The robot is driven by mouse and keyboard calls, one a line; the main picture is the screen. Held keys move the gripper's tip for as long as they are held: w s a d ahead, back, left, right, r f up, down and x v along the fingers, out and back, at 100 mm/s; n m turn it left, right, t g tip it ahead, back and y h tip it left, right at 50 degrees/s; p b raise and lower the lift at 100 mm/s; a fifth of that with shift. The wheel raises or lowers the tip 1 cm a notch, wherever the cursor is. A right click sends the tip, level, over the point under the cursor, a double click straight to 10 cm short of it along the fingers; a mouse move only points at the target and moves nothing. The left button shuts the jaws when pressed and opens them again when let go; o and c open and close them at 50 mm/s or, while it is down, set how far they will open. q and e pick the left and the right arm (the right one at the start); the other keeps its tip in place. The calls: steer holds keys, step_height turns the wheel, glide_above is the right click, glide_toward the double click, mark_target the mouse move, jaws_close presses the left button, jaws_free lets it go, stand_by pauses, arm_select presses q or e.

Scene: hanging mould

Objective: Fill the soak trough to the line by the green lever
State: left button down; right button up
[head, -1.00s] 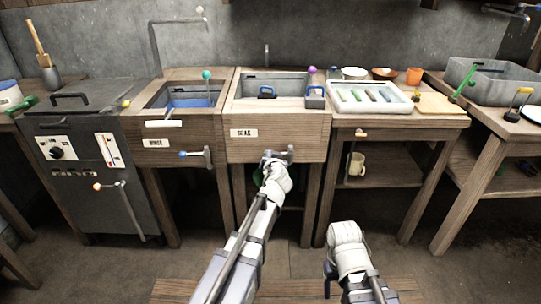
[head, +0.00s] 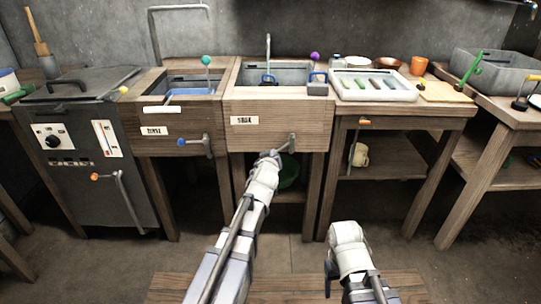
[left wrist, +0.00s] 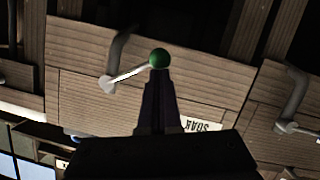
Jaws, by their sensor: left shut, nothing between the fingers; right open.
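The soak trough (head: 253,104) is the middle wooden basin with a SOAK label (head: 244,120) on its front. Its lever (head: 291,143) is a metal arm on the front, slanting down to the left. Its green knob (left wrist: 159,58) shows in the left wrist view, right at the tips of my left gripper (left wrist: 159,76), apparently touching. In the head view my left gripper (head: 272,156) is shut, empty and covers the knob. My right gripper (head: 330,284) is open, low in the head view. I cannot make out the water level or line inside the trough.
A table with a white tray (head: 374,86) stands right. A green container (head: 289,171) sits below the trough.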

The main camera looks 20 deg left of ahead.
arm_select(q)
steer(key=w+d+f+n+t+h+b, duration=0.1)
steer(key=d+f+n+b, duration=0.3)
steer(key=n+b, duration=0.4)
steer(key=shift+w+d+f+t+h, duration=0.2)
steer(key=shift+d+f+t+h, duration=0.15)
steer(key=shift+f+t+h, duration=0.3)
arm_select(e)
step_height(320, 180, down, 9)
arm_select(q)
steer(key=shift+d+r+n, duration=0.1)
steer(key=shift+r+n, duration=0.05)
steer(key=shift+n, duration=0.15)
steer(key=shift+s, duration=0.1)
arm_select(e)
steer(key=shift+a, duration=0.1)
